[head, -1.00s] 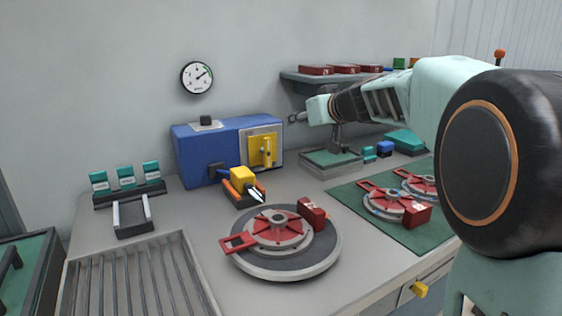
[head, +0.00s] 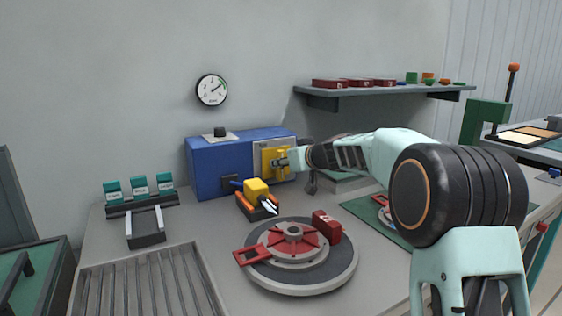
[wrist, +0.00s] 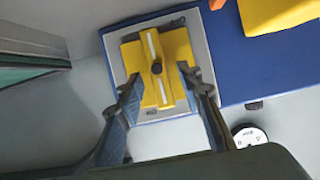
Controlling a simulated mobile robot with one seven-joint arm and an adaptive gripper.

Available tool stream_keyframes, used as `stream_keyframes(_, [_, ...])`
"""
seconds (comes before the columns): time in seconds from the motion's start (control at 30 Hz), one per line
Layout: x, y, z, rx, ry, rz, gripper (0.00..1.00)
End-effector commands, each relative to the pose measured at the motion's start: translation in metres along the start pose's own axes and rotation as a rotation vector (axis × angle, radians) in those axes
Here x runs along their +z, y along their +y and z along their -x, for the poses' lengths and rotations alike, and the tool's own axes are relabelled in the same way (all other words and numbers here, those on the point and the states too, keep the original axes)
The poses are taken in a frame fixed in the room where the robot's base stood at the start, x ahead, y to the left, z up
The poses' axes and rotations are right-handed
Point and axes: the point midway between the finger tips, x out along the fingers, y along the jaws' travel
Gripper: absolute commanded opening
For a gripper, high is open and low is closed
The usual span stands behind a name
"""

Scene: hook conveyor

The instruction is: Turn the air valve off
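The air valve is a yellow handle on a yellow block, on a pale plate at the right end of the blue box (head: 215,170). In the wrist view, the valve handle (wrist: 157,68) carries a white stripe and a dark central knob. My gripper (wrist: 160,80) is at the valve, its two fingers apart on either side of the handle. Contact with the handle cannot be made out. In the head view my gripper (head: 284,161) partly hides the valve. The round gauge (head: 211,90) hangs on the wall above the box, its needle pointing up and right.
A yellow-handled tool (head: 257,191) sits in front of the box. A round turntable (head: 305,283) with red parts stands nearer on the bench. A wall shelf (head: 370,96) holds red blocks. A slatted rack (head: 140,290) lies at front left.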

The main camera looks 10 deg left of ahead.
Motion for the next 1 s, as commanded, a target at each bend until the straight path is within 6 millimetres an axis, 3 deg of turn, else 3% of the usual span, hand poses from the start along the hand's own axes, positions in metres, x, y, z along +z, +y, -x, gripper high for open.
stream_keyframes(0.23, [0.000,0.000,-0.022,0.000,-0.001,-0.001,0.33])
stream_keyframes(0.6, [0.000,0.001,-0.025,0.001,0.000,0.000,0.32])
stream_keyframes(0.9, [0.000,0.001,-0.025,0.001,0.000,0.000,0.00])
stream_keyframes(1.0, [0.000,0.001,-0.025,0.001,0.000,0.000,0.00])
